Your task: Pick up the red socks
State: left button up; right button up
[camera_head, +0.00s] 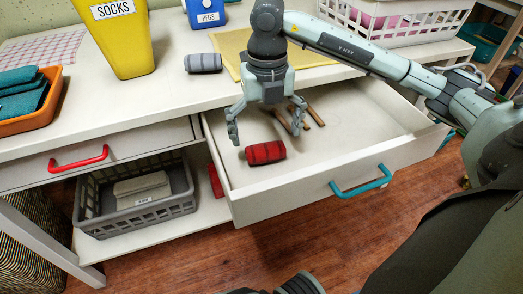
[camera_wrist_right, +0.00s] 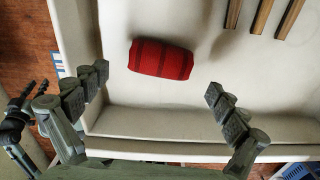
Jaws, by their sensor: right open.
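The red socks (camera_head: 266,152) are a rolled red bundle with dark stripes, lying in the open drawer (camera_head: 345,160) near its front left. They also show in the right wrist view (camera_wrist_right: 160,59), above and between the fingers. My right gripper (camera_head: 266,120) is open and empty. It hangs over the drawer, just behind and above the socks in the head view, and does not touch them as far as I can tell. It shows in the right wrist view (camera_wrist_right: 158,95) with its fingers wide apart.
Wooden sticks (camera_head: 296,116) lie in the drawer behind the gripper. A grey roll (camera_head: 203,62) lies on the tabletop near a yellow SOCKS bin (camera_head: 122,45). A blue PEGS box (camera_head: 204,12), orange tray (camera_head: 40,115) and white basket (camera_head: 450,20) stand there too. A grey crate (camera_head: 140,210) sits below.

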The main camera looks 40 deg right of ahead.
aim_at(266, 146)
notch_tip(266, 146, down, 5)
jog(key=shift+s+f, duration=0.1)
jog(key=shift+s, duration=0.05)
jog(key=c, duration=1.2)
